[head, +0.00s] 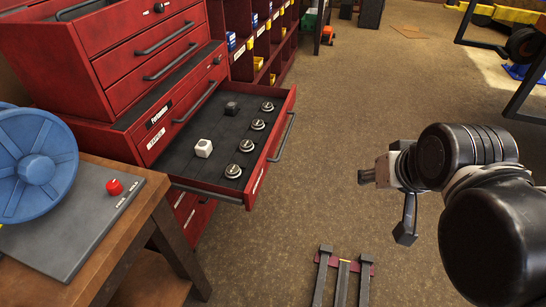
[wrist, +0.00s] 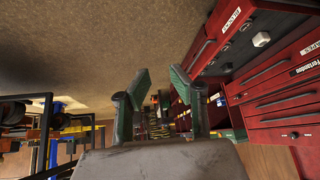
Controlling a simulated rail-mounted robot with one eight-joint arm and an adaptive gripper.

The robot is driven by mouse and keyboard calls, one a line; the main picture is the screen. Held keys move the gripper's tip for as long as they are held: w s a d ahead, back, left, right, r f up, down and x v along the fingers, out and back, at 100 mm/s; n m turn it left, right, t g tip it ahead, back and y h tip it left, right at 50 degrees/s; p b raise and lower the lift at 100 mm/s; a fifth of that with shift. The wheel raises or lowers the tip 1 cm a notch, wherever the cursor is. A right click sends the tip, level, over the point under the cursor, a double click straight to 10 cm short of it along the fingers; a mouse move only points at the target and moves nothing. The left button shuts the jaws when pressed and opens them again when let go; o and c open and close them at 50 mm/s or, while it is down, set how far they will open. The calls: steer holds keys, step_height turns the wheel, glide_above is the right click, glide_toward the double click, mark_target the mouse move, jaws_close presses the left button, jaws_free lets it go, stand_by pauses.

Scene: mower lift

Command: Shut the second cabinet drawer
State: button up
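The red tool cabinet (head: 120,136) stands at the left. Its second drawer (head: 218,128) is pulled well out into the room, below a closed drawer. The drawer has a dark floor, a red front and a dark handle (head: 283,136). In the wrist view the drawer front (wrist: 225,27) shows at upper right. My gripper (head: 388,205) is in front of the drawer, to the right of its handle and apart from it. Its two fingers are spread with nothing between them, as the wrist view also shows (wrist: 160,88).
Inside the drawer are a white block (head: 203,148), a dark object (head: 232,108) and several round metal pieces (head: 246,145). A wooden bench (head: 115,235) with a blue reel (head: 35,160) stands at front left. A low forked stand (head: 344,275) is on the floor. Carpet between gripper and drawer is clear.

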steer(key=shift+m+y, duration=0.4)
steer(key=shift+y, duration=0.5)
steer(key=w+a+f+b, duration=0.1)
steer(key=w+a+f, duration=0.1)
steer(key=w, duration=0.2)
steer(key=w+a+f, duration=0.2)
steer(key=w, duration=0.1)
steer(key=w+a+f+b, duration=0.1)
steer(key=w+a+f, duration=0.1)
steer(key=w, duration=0.2)
steer(key=shift+w+a+f+b, duration=0.15)
steer(key=shift+w+f+b, duration=0.15)
steer(key=shift+b, duration=0.05)
jaws_close()
steer(key=g+y+b, duration=0.1)
steer(key=y+b, duration=0.1)
steer(key=b, duration=0.4)
glide_toward(264, 174)
step_height(264, 174, down, 5)
steer(key=w+d, duration=0.2)
steer(key=shift+w+a+r+m, duration=0.15)
steer(key=shift+w+a, duration=0.1)
steer(key=shift+a, duration=0.65)
steer(key=shift+w+a+m, duration=0.15)
steer(key=shift+w+a, duration=0.15)
steer(key=shift+a, duration=0.6)
